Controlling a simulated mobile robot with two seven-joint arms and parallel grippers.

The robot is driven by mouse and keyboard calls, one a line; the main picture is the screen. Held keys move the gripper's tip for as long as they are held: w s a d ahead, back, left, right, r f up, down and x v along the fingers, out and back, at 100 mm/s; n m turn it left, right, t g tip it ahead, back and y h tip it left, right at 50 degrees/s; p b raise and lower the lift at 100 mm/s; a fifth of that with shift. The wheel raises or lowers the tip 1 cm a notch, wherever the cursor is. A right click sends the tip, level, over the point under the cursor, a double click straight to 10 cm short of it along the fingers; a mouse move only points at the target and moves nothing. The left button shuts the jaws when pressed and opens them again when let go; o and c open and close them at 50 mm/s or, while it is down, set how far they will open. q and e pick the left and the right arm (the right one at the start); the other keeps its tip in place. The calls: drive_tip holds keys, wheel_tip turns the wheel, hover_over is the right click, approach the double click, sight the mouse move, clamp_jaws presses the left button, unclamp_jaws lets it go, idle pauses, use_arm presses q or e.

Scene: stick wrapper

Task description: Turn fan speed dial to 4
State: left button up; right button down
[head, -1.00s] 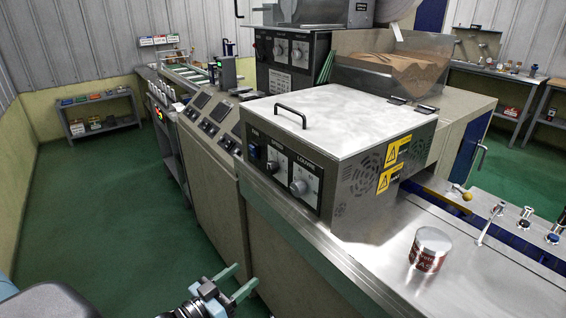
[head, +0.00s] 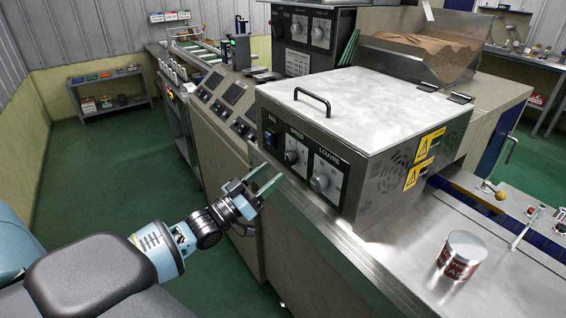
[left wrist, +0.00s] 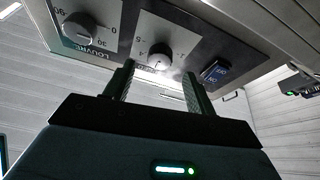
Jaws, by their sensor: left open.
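The fan speed dial (head: 290,157) is a round grey knob under the word SPEED on the dark front panel (head: 304,187) of a white-topped metal box. It also shows in the left wrist view (left wrist: 158,62), where the panel appears upside down. My left gripper (head: 274,174) is open and empty, in front of the panel. In the left wrist view its two fingers (left wrist: 158,72) stand on either side of the speed dial, and I cannot tell whether they touch it. The dial's pointer is too small to read. My right gripper is not in view.
The louvre dial (head: 319,183) sits beside the speed dial, and the blue fan switch (head: 270,138) on its other side. A handle (head: 312,98) stands on the box lid. A tin can (head: 461,255) stands on the metal counter (head: 395,252). Green floor lies open at left.

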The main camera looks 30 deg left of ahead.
sight(286, 162)
use_arm(q)
drive_tip(key=x, duration=0.3)
drive_tip(key=shift+w+d+r, duration=0.1)
drive_tip(key=shift+w+r, duration=0.15)
drive_tip(key=shift+w, duration=0.05)
drive_tip(key=shift+w+d+r, duration=0.15)
drive_tip(key=shift+w+d, duration=0.1)
drive_tip(key=shift+w, duration=0.45)
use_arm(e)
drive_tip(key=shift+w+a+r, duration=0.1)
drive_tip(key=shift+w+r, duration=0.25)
use_arm(q)
drive_tip(key=c, duration=1)
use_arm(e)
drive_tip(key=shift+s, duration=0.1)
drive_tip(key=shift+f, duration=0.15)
